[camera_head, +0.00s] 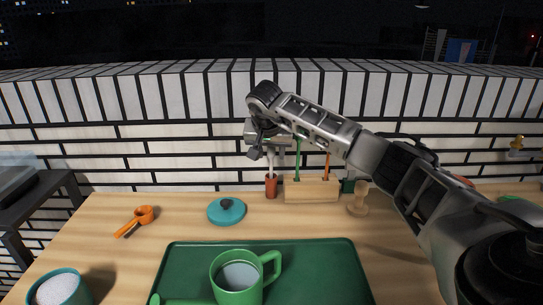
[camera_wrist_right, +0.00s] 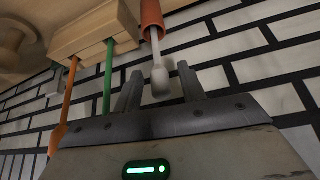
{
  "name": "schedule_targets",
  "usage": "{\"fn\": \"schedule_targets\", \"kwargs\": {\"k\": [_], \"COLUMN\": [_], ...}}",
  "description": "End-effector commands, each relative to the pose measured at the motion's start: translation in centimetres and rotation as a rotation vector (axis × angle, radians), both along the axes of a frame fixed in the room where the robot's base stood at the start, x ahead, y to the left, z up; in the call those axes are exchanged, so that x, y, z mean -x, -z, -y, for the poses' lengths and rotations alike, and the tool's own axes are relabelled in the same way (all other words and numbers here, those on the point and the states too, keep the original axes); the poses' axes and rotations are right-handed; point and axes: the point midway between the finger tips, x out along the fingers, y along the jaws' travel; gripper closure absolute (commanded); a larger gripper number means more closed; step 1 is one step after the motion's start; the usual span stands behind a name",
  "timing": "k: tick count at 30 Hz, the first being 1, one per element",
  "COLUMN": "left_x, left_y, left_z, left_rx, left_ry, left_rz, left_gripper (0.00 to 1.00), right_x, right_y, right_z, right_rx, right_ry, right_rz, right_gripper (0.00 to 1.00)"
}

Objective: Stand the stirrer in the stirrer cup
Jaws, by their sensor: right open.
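The stirrer cup (camera_head: 271,187) is a small terracotta cup at the back of the table, left of a wooden block. A pale stirrer (camera_head: 271,164) with a rounded end stands upright in it. The right wrist view shows the cup (camera_wrist_right: 151,14) upside down, with the stirrer (camera_wrist_right: 159,80) reaching out of it. My right gripper (camera_head: 262,150) is above the cup and open. Its two fingers are on either side of the stirrer's rounded end, with gaps visible on both sides. My left gripper is not in view.
The wooden block (camera_head: 311,190) holds a green and an orange utensil right beside the cup. A wooden pestle-like piece (camera_head: 359,199) stands to its right. A teal lid (camera_head: 227,211), an orange scoop (camera_head: 144,215) and a green tray (camera_head: 318,268) with a green mug (camera_head: 237,284) are nearer.

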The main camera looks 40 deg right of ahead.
Motion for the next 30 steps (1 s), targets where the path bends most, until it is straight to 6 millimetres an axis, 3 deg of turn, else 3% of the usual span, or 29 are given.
{"fn": "schedule_targets", "kwargs": {"k": [6, 13, 30], "left_x": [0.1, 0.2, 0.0], "left_y": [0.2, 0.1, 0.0], "left_z": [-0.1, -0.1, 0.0], "left_rx": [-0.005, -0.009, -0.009], "left_ry": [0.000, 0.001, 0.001], "left_rz": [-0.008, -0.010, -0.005], "left_gripper": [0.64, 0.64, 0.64], "right_x": [1.6, 2.8, 3.2], "right_y": [-4.5, -7.7, -8.6], "right_z": [-1.8, -3.2, -3.7], "right_rx": [0.001, 0.001, 0.001], "right_ry": [-0.001, 0.000, 0.002], "right_rz": [0.005, 0.002, -0.001], "right_gripper": [0.60, 0.60, 0.60]}}
